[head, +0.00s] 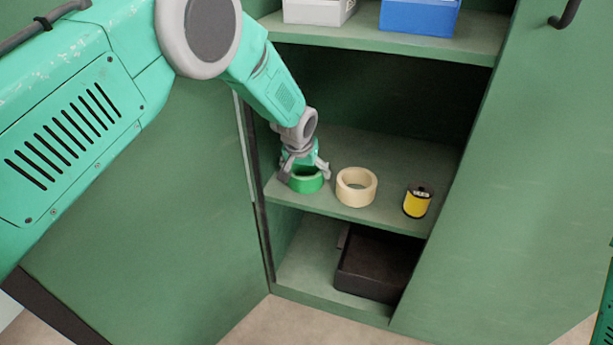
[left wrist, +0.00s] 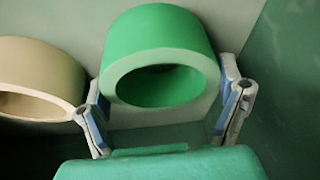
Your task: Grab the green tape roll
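The green tape roll (head: 307,182) lies flat at the left end of the cabinet's middle shelf in the head view. It also shows large in the left wrist view (left wrist: 158,48), with its hole facing the camera. My left gripper (head: 305,172) is at the roll, with one finger on each side of it. In the left wrist view, the fingers (left wrist: 166,112) are spread apart, and the roll sits at and slightly beyond their tips. A firm grip on it does not show. My right gripper is not in view.
A beige tape roll (head: 356,187) stands close to the right of the green one. A yellow and black spool (head: 417,201) is farther right. The cabinet side wall is close to the left. A black tray (head: 378,265) is below, and white and blue boxes (head: 419,17) are above.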

